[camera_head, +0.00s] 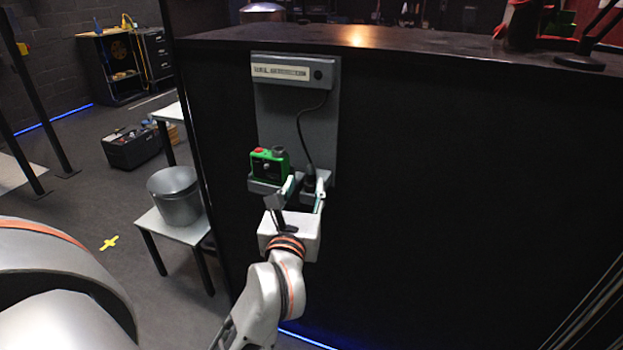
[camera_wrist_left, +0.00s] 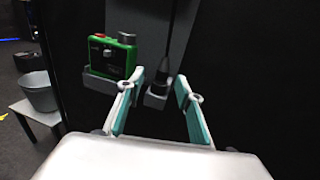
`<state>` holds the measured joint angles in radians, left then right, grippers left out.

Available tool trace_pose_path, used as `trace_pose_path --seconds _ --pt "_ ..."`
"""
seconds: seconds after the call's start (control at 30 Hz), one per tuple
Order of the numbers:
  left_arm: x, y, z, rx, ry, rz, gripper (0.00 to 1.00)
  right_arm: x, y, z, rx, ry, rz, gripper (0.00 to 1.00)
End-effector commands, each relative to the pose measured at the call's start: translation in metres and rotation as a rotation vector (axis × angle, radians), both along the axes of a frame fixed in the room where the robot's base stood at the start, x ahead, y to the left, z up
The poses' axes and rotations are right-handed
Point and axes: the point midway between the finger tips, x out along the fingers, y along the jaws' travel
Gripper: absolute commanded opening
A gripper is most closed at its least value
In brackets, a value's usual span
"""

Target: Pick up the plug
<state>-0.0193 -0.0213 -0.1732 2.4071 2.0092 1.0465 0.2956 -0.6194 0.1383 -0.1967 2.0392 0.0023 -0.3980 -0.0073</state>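The black plug (camera_head: 310,182) hangs at the end of a dark cord and sits upright in a small grey holder on the grey wall panel (camera_head: 296,125). In the left wrist view the plug (camera_wrist_left: 161,80) shows between and beyond my fingers. My left gripper (camera_head: 305,189) is open in front of the holder, its white fingers with teal pads apart, left and right of the plug. It also shows in the left wrist view (camera_wrist_left: 160,85). I cannot tell whether either finger touches the plug or holder. My right gripper is in neither view.
A green box with a red button (camera_head: 270,164) sits in a grey tray just left of the plug. A labelled grey bar (camera_head: 292,72) tops the panel. A metal bucket (camera_head: 174,196) stands on a small table at left. The dark wall to the right is bare.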

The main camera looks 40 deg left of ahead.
Motion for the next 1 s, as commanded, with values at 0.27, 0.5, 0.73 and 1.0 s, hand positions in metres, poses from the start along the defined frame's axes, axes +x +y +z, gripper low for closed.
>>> trace_pose_path --seconds 0.27,0.5,0.73,1.0 --pt "0.029 0.011 0.0 0.004 0.0 0.003 0.36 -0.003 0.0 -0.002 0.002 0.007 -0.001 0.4" --pt "0.058 0.022 -0.001 0.007 0.0 0.002 0.36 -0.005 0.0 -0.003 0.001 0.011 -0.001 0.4" --pt "0.062 0.024 -0.001 0.007 0.001 0.002 0.36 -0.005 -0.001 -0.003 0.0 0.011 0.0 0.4" --pt "0.061 0.024 -0.001 0.007 0.001 0.002 0.0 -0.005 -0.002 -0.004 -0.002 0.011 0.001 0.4"
